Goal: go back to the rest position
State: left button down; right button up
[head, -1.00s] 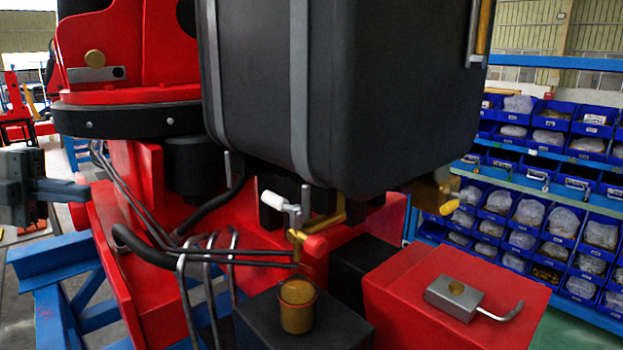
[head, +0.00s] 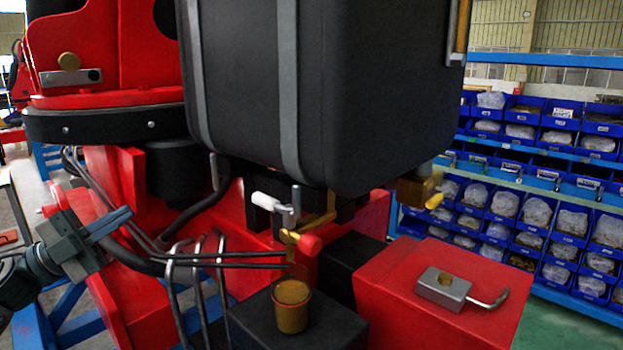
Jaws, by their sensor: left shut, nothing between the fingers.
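My left gripper (head: 108,226) is at the left of the head view, tilted, with its fingers together and nothing between them. It points right and a little up, in front of the red crane frame (head: 118,170) and the black hose beside it. I cannot tell whether it touches them. My right gripper is not in view.
A large black tank (head: 370,90) with grey straps fills the upper middle. Below it are a white-handled valve (head: 275,205), a brass cup (head: 291,305), thin bent pipes (head: 215,258) and a red box (head: 440,310). Shelves of blue bins (head: 540,190) stand at right. Blue stand beams lie lower left.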

pick_arm(q)
jog(key=s+f+n+t+y, duration=0.3)
jog(key=f+n+t+y, duration=0.2)
jog(key=f+n+y, duration=2.05)
jog(key=s+d+f+m+g+h, duration=0.1)
jog(key=s+d+f+g+h, duration=0.25)
jog(key=s+f+g, duration=0.6)
jog(key=s+d+f+g+h, duration=0.2)
jog(key=s+d+f+g, duration=0.2)
jog(key=s+f, duration=0.95)
notch_tip(320, 180, down, 26)
jog(key=s+a+f, duration=0.1)
jog(key=s+a, duration=0.1)
jog(key=a, duration=0.1)
jog(key=s+a+f+g, duration=0.1)
jog(key=s+f+g, duration=0.1)
jog(key=s+f, duration=1.6)
jog(key=shift+s+f, duration=0.35)
jog(key=shift+f, duration=0.35)
